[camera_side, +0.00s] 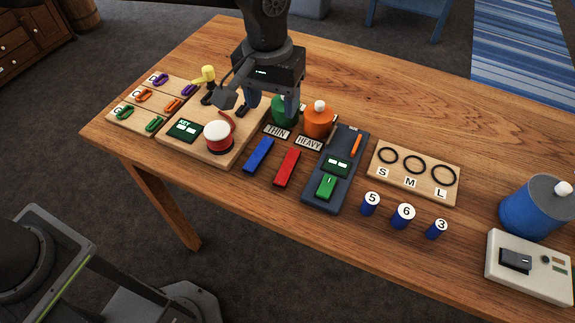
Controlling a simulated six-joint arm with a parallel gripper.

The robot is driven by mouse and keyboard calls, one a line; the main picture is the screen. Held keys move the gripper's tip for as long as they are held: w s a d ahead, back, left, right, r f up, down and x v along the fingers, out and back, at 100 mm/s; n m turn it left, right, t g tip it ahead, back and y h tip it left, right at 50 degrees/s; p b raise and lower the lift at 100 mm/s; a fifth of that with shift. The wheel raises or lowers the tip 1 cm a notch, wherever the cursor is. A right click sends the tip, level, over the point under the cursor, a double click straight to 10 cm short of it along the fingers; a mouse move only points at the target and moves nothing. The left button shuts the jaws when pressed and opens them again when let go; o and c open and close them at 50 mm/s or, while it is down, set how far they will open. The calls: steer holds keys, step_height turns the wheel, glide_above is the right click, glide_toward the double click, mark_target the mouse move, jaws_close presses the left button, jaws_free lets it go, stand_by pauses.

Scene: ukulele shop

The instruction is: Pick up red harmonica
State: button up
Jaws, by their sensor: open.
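The red harmonica (287,167), a small flat red bar, lies on the wooden table in the middle of the picture. A similar blue bar (259,155) lies just left of it, with a narrow gap between them. My gripper (271,106) is above the table, farther back and a little left of the red harmonica. Its two fingers point down and are apart, with nothing seen between them. The red harmonica is in full view and clear of the fingers.
Green and orange pots (318,122) with THIN and HEAVY labels stand behind the bars. A dark tray (319,194) lies close right of the red harmonica. A wooden board (175,141) with a red-and-white round object is left. Numbered blue cylinders (403,217) stand right. Table in front is clear.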

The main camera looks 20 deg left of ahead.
step_height(320, 180, down, 3)
steer(key=d, duration=0.3)
glide_above(288, 165)
step_height(288, 165, down, 7)
steer(key=shift+f, duration=0.15)
steer(key=shift+s+f, duration=0.1)
steer(key=shift+f, duration=3)
steer(key=c, duration=1)
